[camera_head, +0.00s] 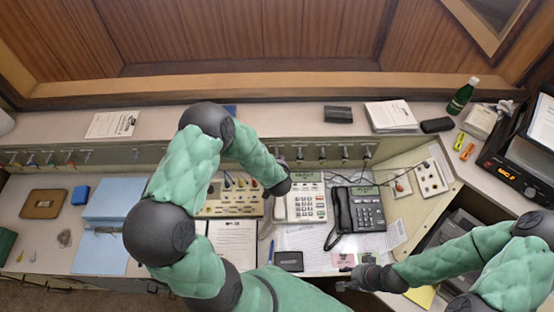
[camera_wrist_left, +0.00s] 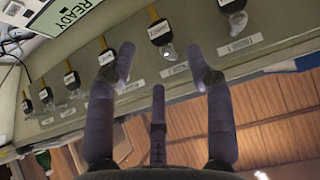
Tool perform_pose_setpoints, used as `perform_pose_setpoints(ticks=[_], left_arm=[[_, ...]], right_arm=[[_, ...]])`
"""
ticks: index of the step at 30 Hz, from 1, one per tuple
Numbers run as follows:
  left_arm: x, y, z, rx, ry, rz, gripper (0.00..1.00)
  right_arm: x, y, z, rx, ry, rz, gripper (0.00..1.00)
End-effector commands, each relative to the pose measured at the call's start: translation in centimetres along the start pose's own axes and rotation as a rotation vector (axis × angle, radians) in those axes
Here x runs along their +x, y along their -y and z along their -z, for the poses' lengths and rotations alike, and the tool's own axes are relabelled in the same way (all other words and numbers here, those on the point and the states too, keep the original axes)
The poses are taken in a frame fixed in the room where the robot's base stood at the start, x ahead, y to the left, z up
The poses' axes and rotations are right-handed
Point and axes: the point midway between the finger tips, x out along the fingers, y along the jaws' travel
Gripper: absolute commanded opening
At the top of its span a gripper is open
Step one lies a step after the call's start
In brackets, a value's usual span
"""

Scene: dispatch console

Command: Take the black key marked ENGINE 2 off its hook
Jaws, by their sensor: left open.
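Several black-tagged keys hang in a row on the key rail. In the left wrist view one black key tag (camera_wrist_left: 160,31) is framed beyond my fingers, and another tag (camera_wrist_left: 107,58) is by the left finger. The lettering is too small to tell which is ENGINE 2. My left gripper (camera_wrist_left: 160,75) is open and empty, with fingers spread below the row. In the head view its hand is mostly hidden behind its wrist, near the rail. Black tags (camera_head: 345,153) also show there, right of that wrist. My right gripper (camera_head: 344,279) is low at the desk's front; its finger opening is unclear.
A white phone (camera_head: 300,204) and a black phone (camera_head: 362,210) stand below the rail. A clipboard (camera_head: 232,243) lies on the desk. A green bottle (camera_head: 461,96) and papers (camera_head: 391,115) are on the upper shelf. A radio unit (camera_head: 512,176) is at the right.

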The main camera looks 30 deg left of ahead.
Motion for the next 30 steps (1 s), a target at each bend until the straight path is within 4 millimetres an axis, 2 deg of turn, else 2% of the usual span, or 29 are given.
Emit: perform_pose_setpoints(ticks=[18, 24, 30], left_arm=[[6.2, 0.0, -0.2, -0.001, 0.0, 0.001, 0.53], [7.8, 0.0, -0.1, 0.0, 0.0, 0.001, 0.53], [8.5, 0.0, 0.0, 0.0, 0.0, 0.0, 0.53]], right_arm=[[4.2, -1.5, 0.2, 0.0, 0.0, 0.0, 0.4], [5.0, -1.8, 0.2, 0.0, 0.0, 0.0, 0.4], [5.3, -1.9, 0.2, 0.0, 0.0, 0.0, 0.4]])
